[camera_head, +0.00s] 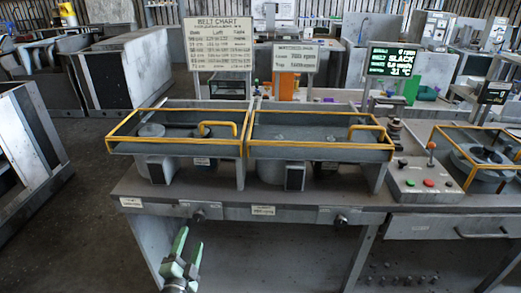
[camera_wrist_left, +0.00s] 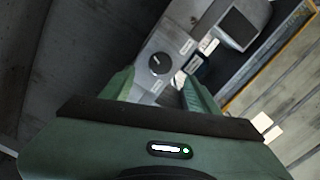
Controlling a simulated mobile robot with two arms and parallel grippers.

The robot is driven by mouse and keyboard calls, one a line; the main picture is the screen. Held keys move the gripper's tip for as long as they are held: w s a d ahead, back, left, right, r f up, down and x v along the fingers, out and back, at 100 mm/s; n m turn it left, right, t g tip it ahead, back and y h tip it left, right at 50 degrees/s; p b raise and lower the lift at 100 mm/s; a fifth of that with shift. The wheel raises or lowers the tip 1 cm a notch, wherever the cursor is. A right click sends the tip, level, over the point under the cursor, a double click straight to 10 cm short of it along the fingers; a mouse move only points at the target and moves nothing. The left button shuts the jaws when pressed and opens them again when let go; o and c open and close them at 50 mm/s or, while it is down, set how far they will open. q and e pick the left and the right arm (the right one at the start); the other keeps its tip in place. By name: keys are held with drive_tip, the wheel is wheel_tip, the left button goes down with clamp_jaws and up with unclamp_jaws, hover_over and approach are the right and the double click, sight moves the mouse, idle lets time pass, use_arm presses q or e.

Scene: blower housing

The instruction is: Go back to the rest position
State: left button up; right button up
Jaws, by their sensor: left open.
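My left gripper (camera_head: 189,238) shows at the bottom of the head view, its two green fingers apart and pointing up. It is in front of the workbench (camera_head: 262,213), below the bench's front edge, and holds nothing that I can see. In the left wrist view the green fingers (camera_wrist_left: 158,90) stand apart, with a grey panel bearing a round dark knob (camera_wrist_left: 160,64) visible beyond them. My right gripper is in neither view.
Two yellow-railed guard frames (camera_head: 247,147) stand on the bench. A control box with buttons and a lever (camera_head: 428,183) is at the right, beside another yellow-framed unit (camera_head: 484,160). A belt chart board (camera_head: 220,45) stands behind. Floor at the left (camera_head: 85,220) is clear.

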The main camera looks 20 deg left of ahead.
use_arm(q)
drive_tip(key=s+d+f+n+g+h, duration=0.1)
drive_tip(key=s+d+f+g, duration=0.2)
drive_tip(key=f, duration=0.6)
drive_tip(key=s+d+f+n+g+h, duration=0.25)
drive_tip(key=s+f, duration=0.25)
drive_tip(key=f, duration=0.5)
drive_tip(key=s+d+f+n+g, duration=0.15)
drive_tip(key=s+d+f, duration=0.25)
drive_tip(key=f, duration=0.5)
drive_tip(key=s+d+f+n+g, duration=0.1)
drive_tip(key=s+f+g, duration=0.2)
drive_tip(key=s, duration=0.7)
drive_tip(key=s+f+n+g, duration=0.1)
drive_tip(key=s+f+g, duration=0.2)
drive_tip(key=s+f, duration=0.5)
drive_tip(key=s+d+f+g, duration=0.1)
drive_tip(key=s+f+g, duration=0.2)
drive_tip(key=s, duration=1)
wheel_tip(320, 180, down, 3)
drive_tip(key=shift+s+d+f+n+h, duration=0.1)
drive_tip(key=shift+s+d+n+h, duration=0.25)
drive_tip(key=shift+n+h, duration=0.1)
drive_tip(key=shift+w, duration=0.1)
